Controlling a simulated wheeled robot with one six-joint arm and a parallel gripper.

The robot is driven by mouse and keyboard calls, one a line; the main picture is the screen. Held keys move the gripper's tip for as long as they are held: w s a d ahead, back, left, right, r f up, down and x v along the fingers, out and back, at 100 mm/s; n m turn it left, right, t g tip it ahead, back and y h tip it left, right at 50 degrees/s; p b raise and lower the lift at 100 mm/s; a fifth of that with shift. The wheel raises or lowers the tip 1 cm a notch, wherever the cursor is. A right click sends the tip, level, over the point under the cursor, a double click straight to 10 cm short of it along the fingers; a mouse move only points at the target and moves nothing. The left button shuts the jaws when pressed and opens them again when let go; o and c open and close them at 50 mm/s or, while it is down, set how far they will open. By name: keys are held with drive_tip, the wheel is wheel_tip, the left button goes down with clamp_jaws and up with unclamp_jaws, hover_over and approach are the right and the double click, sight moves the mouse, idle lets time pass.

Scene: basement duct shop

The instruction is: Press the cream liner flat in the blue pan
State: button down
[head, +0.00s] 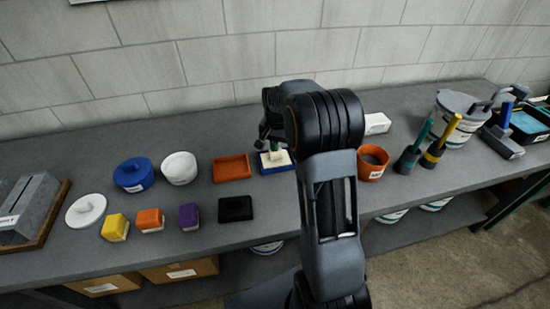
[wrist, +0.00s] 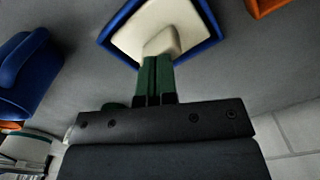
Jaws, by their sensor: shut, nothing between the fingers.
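The blue pan (head: 264,170) sits on the grey bench just left of my arm, and its rim also shows in the wrist view (wrist: 106,36). The cream liner (wrist: 135,27) lies inside the blue rim and has a raised cream knob (wrist: 163,43). The liner's pale top also shows in the head view (head: 283,158). My gripper (wrist: 156,60) has its green fingers shut together with nothing between them. The fingertips are at the knob; I cannot tell whether they touch it. In the head view my arm partly hides the pan.
An orange tray (head: 231,168) is close to the pan's left, and a black tray (head: 235,208) is in front. An orange cup (head: 372,163) and a white box (head: 377,123) stand right of my arm. A block wall runs behind.

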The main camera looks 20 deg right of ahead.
sight(277, 163)
drive_tip(key=shift+s+f, duration=0.1)
drive_tip(key=shift+f, duration=0.1)
wheel_tip(277, 163, up, 8)
drive_tip(key=p, duration=0.6)
idle(0.5)
drive_tip(key=shift+r, duration=0.1)
idle(0.3)
drive_tip(key=shift+f+n, duration=0.3)
drive_tip(key=shift+n, duration=0.1)
drive_tip(key=s+a+r+n+t, duration=0.2)
drive_tip(key=s+a+r+n, duration=0.1)
drive_tip(key=s, duration=0.8)
drive_tip(key=s+a+r+n+t, duration=0.2)
drive_tip(key=s+a+r+n, duration=0.2)
drive_tip(key=s, duration=0.7)
drive_tip(key=a+r, duration=0.2)
drive_tip(key=a, duration=0.1)
drive_tip(key=shift+a, duration=0.3)
